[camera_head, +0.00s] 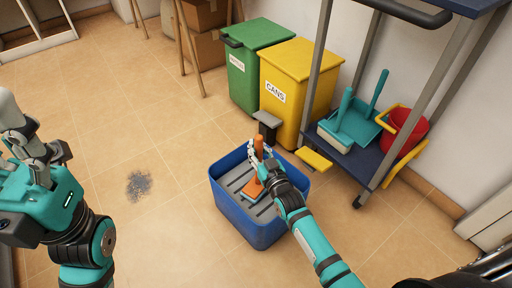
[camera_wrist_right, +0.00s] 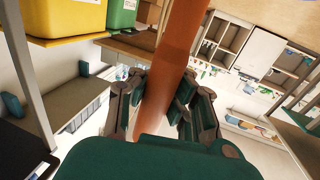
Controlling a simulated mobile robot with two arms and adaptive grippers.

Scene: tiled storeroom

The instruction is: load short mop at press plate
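The short mop has an orange handle (camera_head: 259,146) and a flat orange head (camera_head: 252,191). It stands fairly upright inside a blue tub (camera_head: 245,226), its head low over the grey slotted plate (camera_head: 236,179); I cannot tell if they touch. My right gripper (camera_head: 263,160) is over the tub, with its fingers closed around the handle. In the right wrist view the handle (camera_wrist_right: 176,45) runs between the fingers. A grey plate on a dark block (camera_head: 267,119) stands at the tub's back edge. My left gripper (camera_head: 31,145) is at the left, away from the tub; its finger opening is unclear.
Green (camera_head: 257,45) and yellow (camera_head: 301,68) bins stand behind the tub. A cart (camera_head: 366,163) at the right carries a red bucket (camera_head: 402,131) and teal dustpan (camera_head: 351,123). A dark grey patch (camera_head: 138,185) marks the floor on the left. The floor around it is clear.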

